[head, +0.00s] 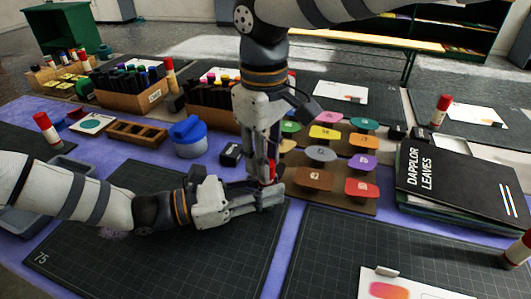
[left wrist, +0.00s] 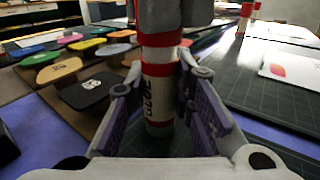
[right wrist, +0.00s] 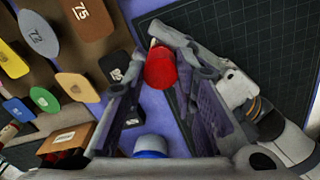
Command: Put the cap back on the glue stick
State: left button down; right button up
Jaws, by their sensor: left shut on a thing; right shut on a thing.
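The glue stick (left wrist: 160,105) is a white tube with red bands and a "GLUE" label. It stands roughly upright between the fingers of my left gripper (left wrist: 162,118), which is shut on it. In the head view my left gripper (head: 272,196) is low over the dark mat. My right gripper (head: 268,172) points down just above it, shut on the red cap (right wrist: 160,68). The cap shows between its fingers in the right wrist view (right wrist: 165,95). The cap is in line above the stick; fingers hide whether they touch or how far it is seated.
A tray of coloured oval pieces (head: 320,153) stands close to the right of the grippers. A blue-lidded jar (head: 188,138) and a box of markers (head: 212,108) are behind. A black book (head: 455,180) lies at right. The front cutting mat (head: 330,250) has free room.

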jog(key=shift+f, duration=0.6)
jog(key=o, duration=0.8)
notch_tip(320, 180, up, 12)
jog(key=shift+s+a, duration=0.1)
pick_arm(q)
jog(key=c, duration=1.3)
grip_release()
